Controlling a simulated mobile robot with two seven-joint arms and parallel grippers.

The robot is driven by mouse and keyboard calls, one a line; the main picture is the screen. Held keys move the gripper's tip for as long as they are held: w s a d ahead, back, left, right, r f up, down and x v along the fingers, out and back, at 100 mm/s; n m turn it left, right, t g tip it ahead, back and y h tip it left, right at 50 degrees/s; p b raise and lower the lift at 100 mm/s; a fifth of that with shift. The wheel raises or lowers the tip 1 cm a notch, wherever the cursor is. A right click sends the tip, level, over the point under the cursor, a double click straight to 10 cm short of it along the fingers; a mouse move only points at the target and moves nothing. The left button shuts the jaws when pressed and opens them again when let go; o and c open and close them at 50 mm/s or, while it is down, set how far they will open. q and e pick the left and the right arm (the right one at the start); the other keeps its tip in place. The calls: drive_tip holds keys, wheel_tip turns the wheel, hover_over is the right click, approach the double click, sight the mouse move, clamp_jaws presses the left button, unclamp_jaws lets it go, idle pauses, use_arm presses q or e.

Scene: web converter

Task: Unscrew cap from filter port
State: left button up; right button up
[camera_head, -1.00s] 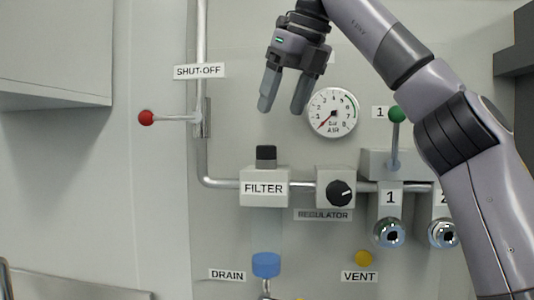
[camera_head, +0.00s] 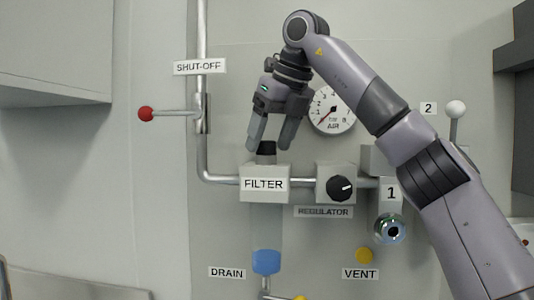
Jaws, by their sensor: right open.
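My left gripper is not in view.
A regulator knob (camera_head: 341,188) is right of the filter on the same pipe. A gauge (camera_head: 332,111) is behind my right gripper. A red-knobbed shut-off lever (camera_head: 146,114) is at left. The blue drain part (camera_head: 266,262) and yellow vent knob (camera_head: 364,255) are below.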

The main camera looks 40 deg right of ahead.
idle(0.6)
clamp_jaws()
drive_tip(key=shift+d+r+n+p, duration=0.1)
drive_tip(key=shift+n+p, duration=0.4)
drive_tip(key=shift+p, duration=0.3)
drive_tip(key=shift+d+n+y, duration=0.1)
drive_tip(key=shift+n+y, duration=0.7)
drive_tip(key=shift+n, duration=0.7)
drive_tip(key=shift+y, duration=0.3)
